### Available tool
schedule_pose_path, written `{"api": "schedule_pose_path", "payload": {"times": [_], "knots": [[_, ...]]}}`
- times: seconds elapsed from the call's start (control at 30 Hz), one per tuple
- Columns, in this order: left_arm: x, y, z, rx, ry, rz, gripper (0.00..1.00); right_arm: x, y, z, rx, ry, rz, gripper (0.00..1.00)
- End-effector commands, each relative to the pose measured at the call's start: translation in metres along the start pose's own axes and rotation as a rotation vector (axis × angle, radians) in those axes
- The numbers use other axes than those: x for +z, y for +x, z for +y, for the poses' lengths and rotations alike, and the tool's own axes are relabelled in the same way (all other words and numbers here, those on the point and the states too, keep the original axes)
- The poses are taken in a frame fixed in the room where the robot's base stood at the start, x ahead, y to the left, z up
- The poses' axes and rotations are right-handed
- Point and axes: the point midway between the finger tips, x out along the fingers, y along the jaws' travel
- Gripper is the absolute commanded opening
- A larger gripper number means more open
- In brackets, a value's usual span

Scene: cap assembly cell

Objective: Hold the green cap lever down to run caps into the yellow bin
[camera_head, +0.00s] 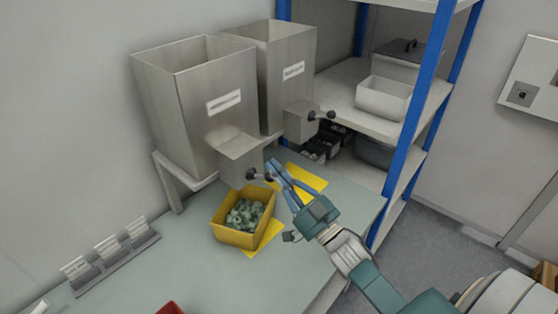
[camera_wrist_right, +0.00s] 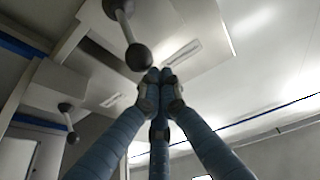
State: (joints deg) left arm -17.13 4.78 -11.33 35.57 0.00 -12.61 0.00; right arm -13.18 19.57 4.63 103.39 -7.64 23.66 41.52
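The near steel hopper (camera_head: 200,105) has a lever with a dark ball knob (camera_head: 267,176) at its outlet box (camera_head: 240,158). The yellow bin (camera_head: 228,235) stands on the table below this outlet and holds a heap of grey-green caps (camera_head: 245,214). My right gripper (camera_head: 274,167) is at the knob, its blue fingers drawn together with nothing between them. In the right wrist view the fingertips (camera_wrist_right: 160,76) meet just beside the near lever's knob (camera_wrist_right: 138,57); I cannot tell whether they touch it. My left gripper is not in view.
A second hopper (camera_head: 285,75) with its own lever knob (camera_head: 331,115) stands behind, also in the wrist view (camera_wrist_right: 72,137). A blue-post shelf (camera_head: 410,120) with bins is at the right. Yellow mats (camera_head: 305,179) and a label rack (camera_head: 115,258) are on the table.

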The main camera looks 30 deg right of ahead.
Motion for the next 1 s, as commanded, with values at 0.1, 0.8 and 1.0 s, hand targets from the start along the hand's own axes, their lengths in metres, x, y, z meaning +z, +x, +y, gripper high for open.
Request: {"api": "schedule_pose_path", "payload": {"times": [0.1,0.8,1.0], "knots": [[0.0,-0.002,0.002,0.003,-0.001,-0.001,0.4,0.005,-0.004,0.0,0.002,0.001,0.0,0.0],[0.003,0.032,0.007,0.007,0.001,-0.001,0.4,0.019,-0.015,0.003,-0.01,0.01,0.073,0.0],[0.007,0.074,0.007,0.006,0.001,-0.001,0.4,0.031,-0.026,0.006,-0.03,0.026,0.205,0.0]]}}
